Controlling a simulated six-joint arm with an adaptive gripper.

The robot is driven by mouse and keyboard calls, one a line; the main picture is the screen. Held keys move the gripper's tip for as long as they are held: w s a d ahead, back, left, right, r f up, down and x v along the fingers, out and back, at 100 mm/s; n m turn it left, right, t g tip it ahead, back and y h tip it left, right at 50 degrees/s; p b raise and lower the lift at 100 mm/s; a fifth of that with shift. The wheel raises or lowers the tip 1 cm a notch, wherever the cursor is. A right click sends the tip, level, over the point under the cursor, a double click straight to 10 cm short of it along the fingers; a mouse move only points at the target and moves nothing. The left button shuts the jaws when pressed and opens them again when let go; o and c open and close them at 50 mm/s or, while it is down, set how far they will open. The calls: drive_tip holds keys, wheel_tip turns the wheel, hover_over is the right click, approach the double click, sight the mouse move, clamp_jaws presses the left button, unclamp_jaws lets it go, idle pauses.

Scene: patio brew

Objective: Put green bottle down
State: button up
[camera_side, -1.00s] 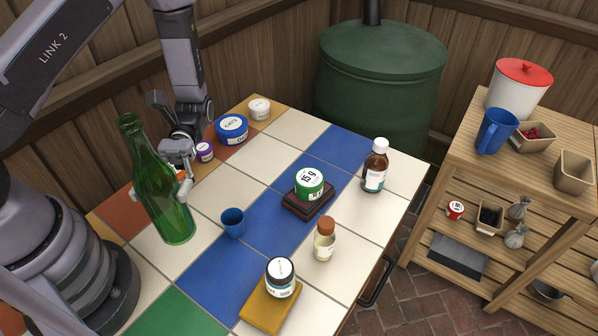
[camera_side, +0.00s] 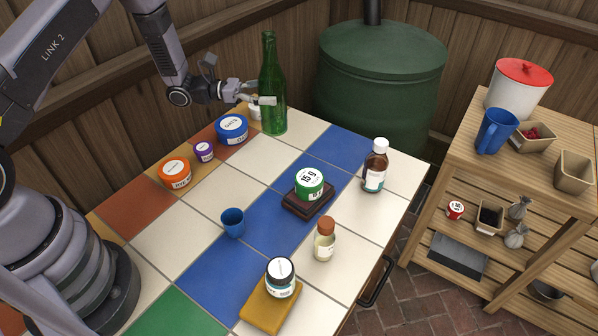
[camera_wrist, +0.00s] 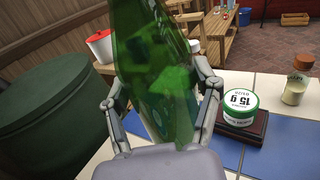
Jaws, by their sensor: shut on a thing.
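The green glass bottle (camera_side: 271,90) is upright at the far end of the tiled table (camera_side: 161,238) in the side view. My gripper (camera_side: 258,99) is shut on its body from the left. In the wrist view the green bottle (camera_wrist: 155,70) fills the middle, with a finger of my gripper (camera_wrist: 160,110) on each side. The bottle's base appears at or just above the far tiles; I cannot tell whether it touches. A white tub (camera_side: 254,109) is partly hidden behind the gripper and bottle.
Near the bottle stand a blue-lidded tub (camera_side: 231,128), a purple jar (camera_side: 203,151) and an orange tub (camera_side: 174,172). A green-lidded tub (camera_side: 309,184) sits on a dark block. A brown bottle (camera_side: 375,166) stands right.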

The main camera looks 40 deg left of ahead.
drive_tip(key=w+d+f, duration=0.1)
drive_tip(key=w+f, duration=0.7)
drive_tip(key=f, duration=0.2)
drive_tip(key=shift+w+d+f, duration=0.25)
drive_tip(key=shift+w+f, duration=0.15)
drive_tip(key=o, duration=1.2)
drive_tip(key=shift+f, duration=0.15)
